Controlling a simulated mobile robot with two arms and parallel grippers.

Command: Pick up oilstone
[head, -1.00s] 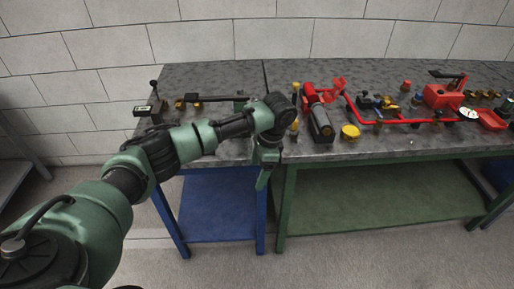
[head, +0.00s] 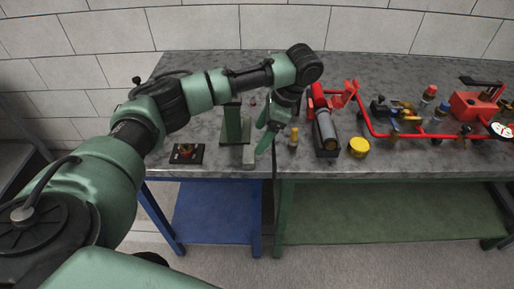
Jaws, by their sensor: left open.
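My left gripper (head: 263,133) hangs over the front part of the workbench, its green fingers apart and pointing down, with nothing seen between them. A small grey block (head: 249,157), which may be the oilstone, lies near the front edge, just left of and below the fingers in the picture. I cannot tell whether the fingers touch it. A dark green stand (head: 233,125) is close on the left, partly behind my arm. My right gripper is not in view.
Right of the gripper are a small brass fitting (head: 293,138), a grey and red cylinder (head: 326,130), a yellow cap (head: 358,147) and red piping (head: 420,134). Bare benchtop (head: 400,67) lies behind.

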